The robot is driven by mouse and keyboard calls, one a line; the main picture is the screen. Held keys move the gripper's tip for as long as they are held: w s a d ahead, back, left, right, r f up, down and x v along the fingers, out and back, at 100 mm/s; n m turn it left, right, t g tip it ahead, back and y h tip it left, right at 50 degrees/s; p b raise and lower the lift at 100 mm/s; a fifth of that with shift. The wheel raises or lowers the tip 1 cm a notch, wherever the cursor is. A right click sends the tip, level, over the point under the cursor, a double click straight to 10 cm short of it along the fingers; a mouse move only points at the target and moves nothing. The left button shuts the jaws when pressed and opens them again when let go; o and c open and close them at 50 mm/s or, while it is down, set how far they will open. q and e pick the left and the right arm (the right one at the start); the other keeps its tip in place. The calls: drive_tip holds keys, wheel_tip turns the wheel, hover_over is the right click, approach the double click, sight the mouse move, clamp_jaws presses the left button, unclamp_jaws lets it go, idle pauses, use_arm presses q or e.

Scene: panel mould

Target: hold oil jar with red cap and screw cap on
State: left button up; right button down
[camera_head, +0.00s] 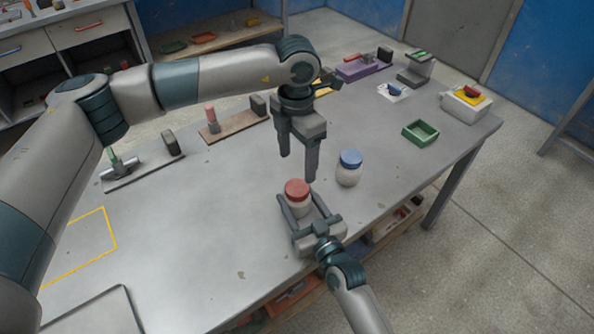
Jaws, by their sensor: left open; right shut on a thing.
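The oil jar (299,207) is pale, with a red cap (296,188) resting on its top. It stands upright near the front edge of the table; I cannot tell how tightly the cap sits. My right gripper (297,198) is shut around the jar's body from the front, one finger on each side, and hides part of the lower body. My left gripper (298,168) is open and empty, pointing down. In the picture its fingertips are just above and behind the red cap, apart from it.
A similar jar with a blue cap (350,160) stands close to the right. Farther right are a green tray (420,133) and a white box (464,108) with a red-and-yellow top. Boards with tools line the back edge. The table's left-middle (200,210) is clear.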

use_arm(q)
wheel_tip(320, 180, up, 3)
drive_tip(key=shift+r, duration=0.1)
idle(0.3)
use_arm(e)
drive_tip(key=c, duration=0.6)
unclamp_jaws()
use_arm(q)
wheel_tip(320, 180, down, 3)
drive_tip(key=b, duration=0.3)
use_arm(e)
drive_tip(key=v, duration=1.7)
drive_tip(key=shift+s+d, duration=0.15)
